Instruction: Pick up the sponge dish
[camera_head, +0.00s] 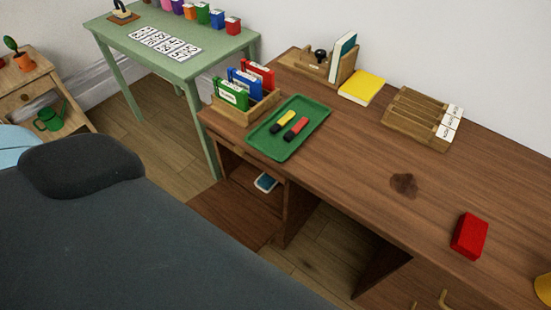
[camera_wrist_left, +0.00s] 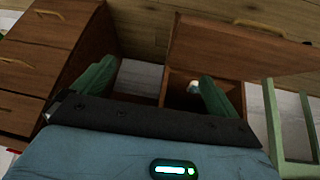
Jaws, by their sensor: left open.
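A small blue and white item (camera_head: 265,182), which may be the sponge dish, sits in the open compartment on the left of the brown desk (camera_head: 345,190). A small pale item in that compartment, partly behind a finger, shows in the left wrist view (camera_wrist_left: 193,87). My left gripper (camera_wrist_left: 158,88) has two green fingers spread wide, with nothing between them. It faces the desk front, apart from the item. My left gripper does not show in the head view, and my right gripper is in neither view.
A brown panel (camera_head: 235,214) lies open in front of the compartment. On the desk are a green tray (camera_head: 318,116) with two markers, a folder rack (camera_head: 246,112), a wooden holder (camera_head: 415,123) and a red block (camera_head: 469,236). A green table (camera_head: 185,66) stands left.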

